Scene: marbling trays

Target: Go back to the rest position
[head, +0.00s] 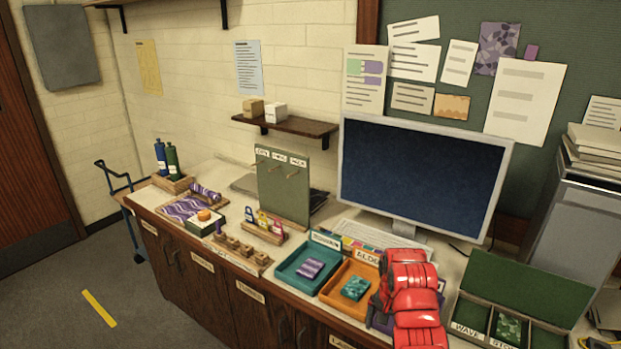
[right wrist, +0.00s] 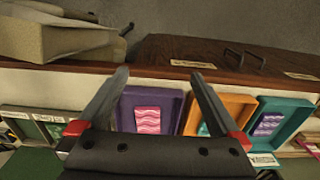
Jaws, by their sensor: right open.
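My right gripper (right wrist: 160,74) is open, with nothing between its fingers in the right wrist view. It hangs over the purple tray (right wrist: 124,100), which holds a pink wavy piece (right wrist: 147,119); I cannot tell the height. In the head view my red right arm hides most of that tray. The orange tray (head: 327,294) holds a teal piece (head: 356,288). The teal tray (head: 284,279) holds a purple striped piece (head: 310,268). My left gripper is in neither view.
A green divided box (head: 530,280), lid up, stands right of my arm; one compartment holds a green piece (head: 508,328). A monitor (head: 425,175) and a keyboard (head: 380,240) are behind the trays. Stamps, bottles and a hook board (head: 284,195) fill the counter's left.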

